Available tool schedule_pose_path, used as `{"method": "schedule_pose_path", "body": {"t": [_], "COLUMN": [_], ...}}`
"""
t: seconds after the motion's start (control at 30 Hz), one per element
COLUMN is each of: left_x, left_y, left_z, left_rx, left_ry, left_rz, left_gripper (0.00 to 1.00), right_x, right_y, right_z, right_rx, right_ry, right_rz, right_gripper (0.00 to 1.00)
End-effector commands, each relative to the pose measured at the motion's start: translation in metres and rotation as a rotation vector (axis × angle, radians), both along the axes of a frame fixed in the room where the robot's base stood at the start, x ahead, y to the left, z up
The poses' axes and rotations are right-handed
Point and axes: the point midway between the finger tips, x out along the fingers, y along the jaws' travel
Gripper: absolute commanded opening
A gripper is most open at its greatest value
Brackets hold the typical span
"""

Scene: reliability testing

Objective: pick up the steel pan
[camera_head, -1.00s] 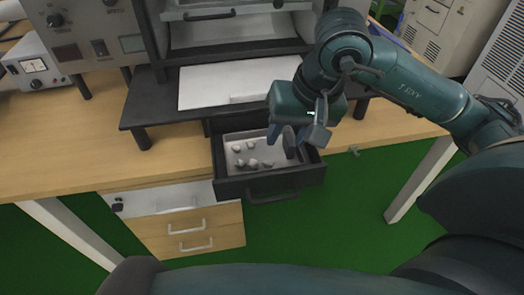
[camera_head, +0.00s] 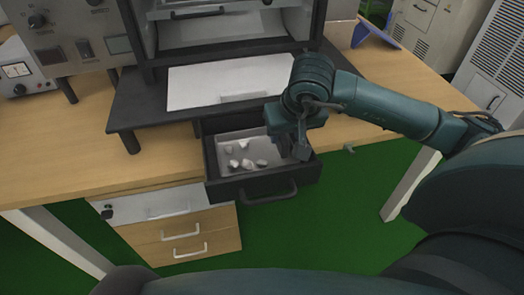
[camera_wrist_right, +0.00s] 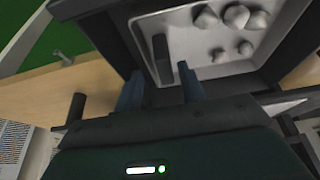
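The steel pan (camera_head: 256,151) is a shallow grey metal tray inside an open black drawer (camera_head: 220,190). It holds several pale lumps (camera_head: 232,164). My right gripper (camera_head: 292,147) is over the right side of the drawer, pointing down. In the right wrist view the pan (camera_wrist_right: 186,38) lies ahead of the gripper (camera_wrist_right: 160,90). My left gripper is not in view.
Green floor (camera_head: 310,235) is free in front.

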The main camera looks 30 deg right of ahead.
Motion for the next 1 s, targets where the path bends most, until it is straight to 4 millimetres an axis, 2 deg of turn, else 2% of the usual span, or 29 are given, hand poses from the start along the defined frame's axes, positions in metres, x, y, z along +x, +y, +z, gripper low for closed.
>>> {"method": "schedule_pose_path", "body": {"t": [0.03, 0.13, 0.4, 0.87, 1.0], "left_x": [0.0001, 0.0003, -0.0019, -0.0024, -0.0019], "left_y": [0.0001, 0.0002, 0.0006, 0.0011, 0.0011], "left_z": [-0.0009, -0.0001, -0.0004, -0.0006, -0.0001], "left_rx": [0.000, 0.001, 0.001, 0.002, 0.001], "left_ry": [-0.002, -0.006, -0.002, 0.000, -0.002], "left_rz": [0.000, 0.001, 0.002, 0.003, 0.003], "left_gripper": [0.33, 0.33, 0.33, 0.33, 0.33], "right_x": [0.0023, 0.0060, 0.0072, 0.0071, 0.0074], "right_y": [-0.0005, -0.0016, -0.0019, -0.0020, -0.0020], "right_z": [-0.0081, -0.0157, -0.0172, -0.0168, -0.0162], "right_rx": [0.001, 0.001, 0.000, 0.000, 0.001], "right_ry": [0.003, 0.001, -0.001, -0.001, -0.003], "right_rz": [-0.001, -0.001, 0.000, 0.000, -0.001], "right_gripper": [0.40, 0.40, 0.39, 0.02, 0.01]}}
